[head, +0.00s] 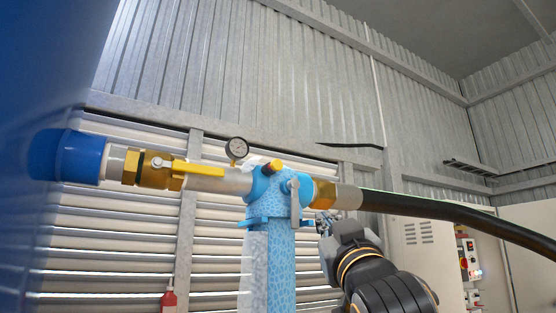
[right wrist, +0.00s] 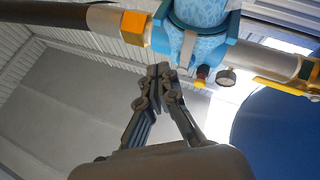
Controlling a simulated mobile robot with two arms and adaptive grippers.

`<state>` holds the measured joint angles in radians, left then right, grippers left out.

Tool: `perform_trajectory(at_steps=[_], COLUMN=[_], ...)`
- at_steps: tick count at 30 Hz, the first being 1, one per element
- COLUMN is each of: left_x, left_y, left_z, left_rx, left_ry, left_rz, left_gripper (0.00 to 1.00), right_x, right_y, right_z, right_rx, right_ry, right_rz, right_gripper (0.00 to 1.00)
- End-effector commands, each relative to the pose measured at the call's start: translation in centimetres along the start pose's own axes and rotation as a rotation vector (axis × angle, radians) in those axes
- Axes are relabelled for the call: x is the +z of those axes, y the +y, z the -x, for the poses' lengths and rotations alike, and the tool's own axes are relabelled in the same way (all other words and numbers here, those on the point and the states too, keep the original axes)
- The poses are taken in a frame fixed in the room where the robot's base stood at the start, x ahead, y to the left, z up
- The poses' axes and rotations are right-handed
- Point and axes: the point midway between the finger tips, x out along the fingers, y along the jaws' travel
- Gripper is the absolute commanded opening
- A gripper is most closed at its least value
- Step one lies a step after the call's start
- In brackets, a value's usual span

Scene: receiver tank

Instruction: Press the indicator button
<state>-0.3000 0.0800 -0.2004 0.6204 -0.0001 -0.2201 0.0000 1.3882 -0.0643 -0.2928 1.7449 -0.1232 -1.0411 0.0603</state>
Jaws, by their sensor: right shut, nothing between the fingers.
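The blue filter unit (head: 268,187) sits in the pipe line, with a patterned blue bowl below it. A small red and yellow cap (head: 273,166), which looks like the indicator button, sticks out of the top of its head. It also shows in the right wrist view (right wrist: 202,76). My right gripper (head: 325,219) is below and right of the cap, beside the bowl. In the right wrist view its fingers (right wrist: 159,70) are together and empty, pointing toward the filter unit, apart from the cap. My left gripper is not in view.
A round gauge (head: 237,149) stands on the pipe left of the filter. A yellow-handled valve (head: 160,170) joins the pipe to a big blue tank (head: 45,80). A black hose (head: 450,210) runs right. A control panel (head: 467,262) is at the right.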

Motion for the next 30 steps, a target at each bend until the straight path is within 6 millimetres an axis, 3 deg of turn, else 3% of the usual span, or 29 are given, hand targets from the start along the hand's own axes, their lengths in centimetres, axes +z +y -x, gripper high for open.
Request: perform_trajectory(at_steps=[1,6,12,18,30], left_x=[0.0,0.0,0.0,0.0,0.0], left_y=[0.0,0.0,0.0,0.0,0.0], left_z=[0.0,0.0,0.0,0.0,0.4], left_rx=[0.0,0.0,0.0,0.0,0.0], left_ry=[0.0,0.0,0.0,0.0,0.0], left_rz=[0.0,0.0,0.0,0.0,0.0], left_gripper=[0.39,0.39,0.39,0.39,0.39], right_x=[-2.4,-8.6,-12.8,-13.7,-13.6], right_y=[0.1,0.2,0.3,0.3,0.1], right_z=[-0.1,0.1,0.6,0.8,0.2], right_rx=[0.004,0.013,0.021,0.023,0.022], right_ry=[0.038,0.137,0.204,0.22,0.218], right_rz=[0.007,0.028,0.042,0.046,0.046], right_gripper=[0.0,0.0,0.0,0.0,0.0])
